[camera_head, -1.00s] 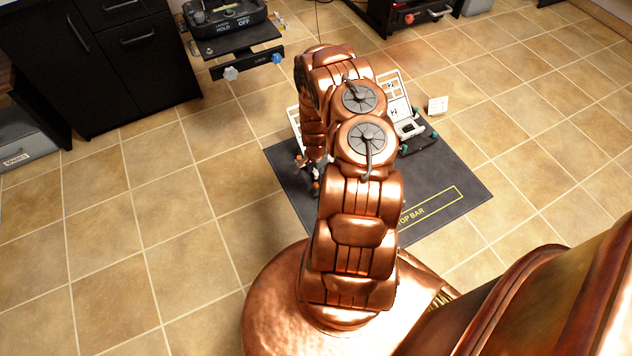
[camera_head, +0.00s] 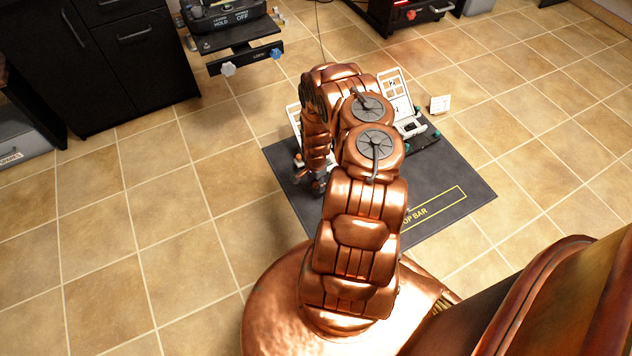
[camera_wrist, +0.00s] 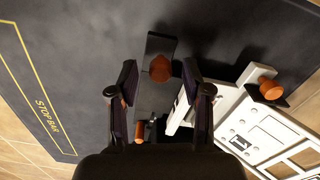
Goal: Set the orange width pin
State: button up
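In the wrist view my gripper (camera_wrist: 159,84) has its two dark fingers spread apart, with nothing held between them. A round orange knob (camera_wrist: 160,68) on a dark bar (camera_wrist: 158,45) shows between the fingertips; I cannot tell how far below them it is. A smaller orange pin (camera_wrist: 139,130) shows beside the left finger. Another orange knob (camera_wrist: 271,89) sits at the right on a white frame (camera_wrist: 262,125). The frames do not show which one is the width pin. In the head view my arm hides most of the fixture and gripper.
A dark mat (camera_head: 455,180) marked with a yellow stop bar box lies on the tiled floor. A small white card (camera_head: 439,104) stands right of the mat. A black stand (camera_head: 245,58) with light and blue knobs is at the back left, beside black cabinets (camera_head: 110,60).

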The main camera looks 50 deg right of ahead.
grip_shut()
dwell(0.5)
jog(key=shift+f+b, duration=1.45)
jog(key=shift+a, duration=0.1)
jog(key=shift+o, duration=0.3)
grip_release()
jog(key=shift+r, duration=0.1)
